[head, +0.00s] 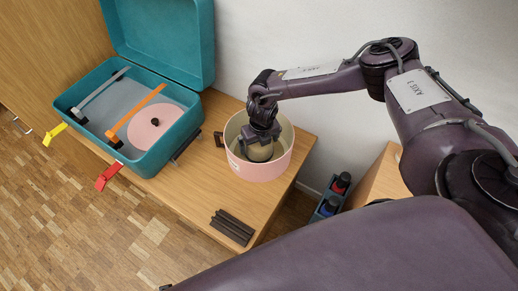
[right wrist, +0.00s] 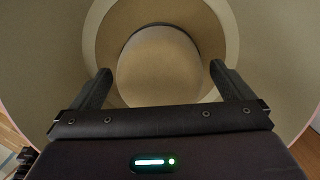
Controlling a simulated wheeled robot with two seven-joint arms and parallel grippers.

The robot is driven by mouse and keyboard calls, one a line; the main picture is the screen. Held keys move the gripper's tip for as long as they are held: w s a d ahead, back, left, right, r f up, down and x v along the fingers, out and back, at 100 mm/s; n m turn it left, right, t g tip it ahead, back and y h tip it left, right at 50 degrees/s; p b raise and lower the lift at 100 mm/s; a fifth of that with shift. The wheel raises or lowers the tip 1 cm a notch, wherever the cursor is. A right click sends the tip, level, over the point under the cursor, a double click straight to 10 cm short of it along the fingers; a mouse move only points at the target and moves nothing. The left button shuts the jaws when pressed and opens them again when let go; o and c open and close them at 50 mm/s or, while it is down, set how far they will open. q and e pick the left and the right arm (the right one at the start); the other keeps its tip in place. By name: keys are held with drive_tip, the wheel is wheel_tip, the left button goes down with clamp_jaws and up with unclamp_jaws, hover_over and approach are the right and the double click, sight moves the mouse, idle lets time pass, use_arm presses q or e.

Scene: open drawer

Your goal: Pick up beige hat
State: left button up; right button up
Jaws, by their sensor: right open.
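The beige hat (head: 259,153) sits inside a round pink container (head: 262,174) with a pale inside, on the wooden surface. Its rounded crown (right wrist: 160,72) shows in the right wrist view, with a flat tan ring around it and a paler ring outside that. My right gripper (head: 261,142) points down into the container, just over the hat. Its fingers are open, one on each side of the crown in the right wrist view; contact with the hat cannot be told. The gripper hides part of the hat in the head view. My left gripper is not in view.
An open teal case (head: 158,157) stands left of the container, holding a pink disc (head: 150,128) and an orange bar. Dark bars (head: 232,227) lie near the front edge. A blue caddy (head: 325,208) with bottles stands low on the right. Bare wood lies front-left of the container.

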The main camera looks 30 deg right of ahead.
drive_tip(key=shift+f, duration=0.1)
drive_tip(key=c, duration=1)
drive_tip(key=shift+c, duration=0.2)
